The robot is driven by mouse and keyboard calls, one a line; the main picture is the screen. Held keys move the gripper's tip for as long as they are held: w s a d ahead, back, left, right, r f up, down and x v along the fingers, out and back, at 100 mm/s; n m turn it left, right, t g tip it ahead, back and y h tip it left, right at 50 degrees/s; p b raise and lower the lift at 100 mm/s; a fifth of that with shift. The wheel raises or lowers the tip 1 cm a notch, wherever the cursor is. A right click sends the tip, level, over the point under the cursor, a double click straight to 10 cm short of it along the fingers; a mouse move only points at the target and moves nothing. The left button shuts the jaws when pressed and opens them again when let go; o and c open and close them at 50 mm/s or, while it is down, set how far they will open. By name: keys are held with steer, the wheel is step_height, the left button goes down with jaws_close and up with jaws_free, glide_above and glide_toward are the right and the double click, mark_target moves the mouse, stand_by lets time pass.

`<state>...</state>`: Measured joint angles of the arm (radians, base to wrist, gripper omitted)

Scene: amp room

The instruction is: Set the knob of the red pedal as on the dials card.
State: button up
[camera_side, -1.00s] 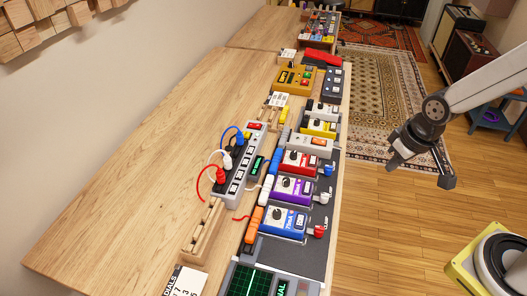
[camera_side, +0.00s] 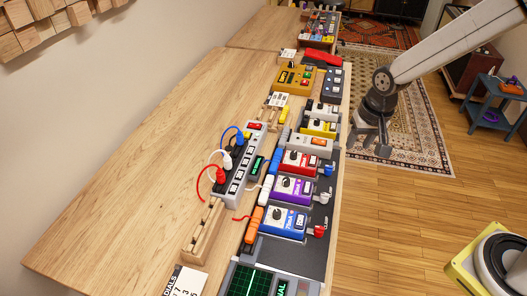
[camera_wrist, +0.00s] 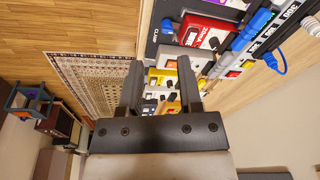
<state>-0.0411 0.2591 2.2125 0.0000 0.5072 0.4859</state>
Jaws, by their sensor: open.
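The red pedal (camera_side: 311,160) sits on the dark board at the table's right edge, between a grey pedal and the purple pedal. Its black knob (camera_side: 291,157) is on the left of its top; I cannot read its setting. The red pedal also shows near the top of the wrist view (camera_wrist: 201,30). The dials card (camera_side: 186,281) lies at the bottom of the side view, partly cut off, with "DIALS" and digits including 7 and 3. My gripper (camera_side: 369,147) is open and empty, right of the board and apart from the pedal. Its fingers show in the wrist view (camera_wrist: 160,62).
The purple pedal (camera_side: 286,198) and blue pedal (camera_side: 278,230) stand nearer than the red one. A power strip (camera_side: 238,176) with red, white and blue plugs lies left of them. A yellow pedal (camera_side: 319,128) stands beyond. The table's left side is clear.

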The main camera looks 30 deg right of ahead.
steer(key=w+a+f+m+g, duration=0.1)
steer(key=w+a+f+m, duration=0.2)
steer(key=w+m, duration=0.5)
steer(key=m, duration=0.4)
glide_above(294, 153)
step_height(294, 153, down, 3)
steer(key=shift+f+g, duration=0.2)
steer(key=shift+g, duration=0.2)
steer(key=shift+f, duration=3.9)
jaws_close()
